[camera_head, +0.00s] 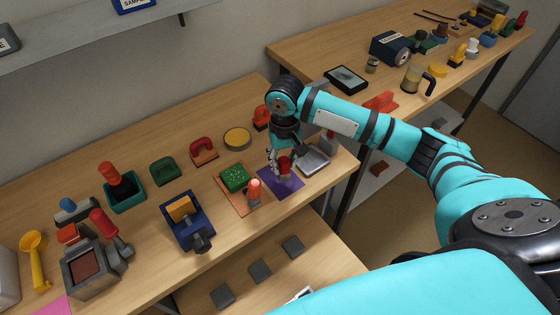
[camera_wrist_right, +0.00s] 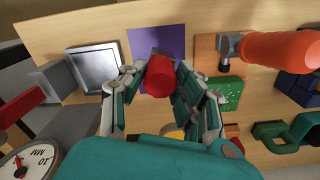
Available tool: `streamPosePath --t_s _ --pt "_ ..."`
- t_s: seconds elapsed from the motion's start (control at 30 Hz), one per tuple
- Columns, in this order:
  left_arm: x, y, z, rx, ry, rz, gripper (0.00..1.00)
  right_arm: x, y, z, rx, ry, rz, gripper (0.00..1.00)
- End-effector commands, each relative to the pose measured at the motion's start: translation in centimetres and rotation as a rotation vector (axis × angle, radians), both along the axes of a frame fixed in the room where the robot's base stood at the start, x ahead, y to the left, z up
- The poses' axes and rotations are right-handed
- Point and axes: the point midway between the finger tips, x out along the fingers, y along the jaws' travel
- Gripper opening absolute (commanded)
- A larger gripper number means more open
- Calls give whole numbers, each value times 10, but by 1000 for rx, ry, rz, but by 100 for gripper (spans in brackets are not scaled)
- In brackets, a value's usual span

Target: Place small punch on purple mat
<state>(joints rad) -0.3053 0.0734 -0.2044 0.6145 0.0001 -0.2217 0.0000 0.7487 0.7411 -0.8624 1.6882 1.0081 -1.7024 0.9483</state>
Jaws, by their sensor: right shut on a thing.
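The small punch (camera_wrist_right: 159,76) has a red cylindrical handle and a dark lower part. My right gripper (camera_head: 280,160) is shut on it, with a finger on each side in the wrist view. The punch (camera_head: 284,165) is over the purple mat (camera_head: 286,190) near the front right of the table. The mat also shows beyond the punch in the wrist view (camera_wrist_right: 143,42). I cannot tell whether the punch's lower end touches the mat. My left gripper is out of view.
Left of the mat is an orange mat (camera_head: 228,192) with a green circuit board (camera_head: 235,177) and an orange-handled hammer (camera_head: 254,188). A grey metal tray (camera_head: 313,160) lies right of it. A yellow disc (camera_head: 237,138) and a red clamp-like piece (camera_head: 203,151) lie behind.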

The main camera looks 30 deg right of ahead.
Motion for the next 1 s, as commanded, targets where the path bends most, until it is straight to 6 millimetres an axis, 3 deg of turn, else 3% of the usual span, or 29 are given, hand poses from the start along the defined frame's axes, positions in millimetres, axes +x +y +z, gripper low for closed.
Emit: streamPosePath --t_s 0.27,0.5,0.87,0.9,1.0 --pt "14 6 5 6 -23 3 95 25 -1 -3 0 1 0 0" --pt "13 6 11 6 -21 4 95 22 -1 -35 -1 1 0 0" --pt "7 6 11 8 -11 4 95 22 -1 -40 0 0 1 0" --pt "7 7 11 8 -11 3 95 22 -1 -41 0 0 1 32" --pt "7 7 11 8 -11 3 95 22 -1 -41 0 0 1 46"
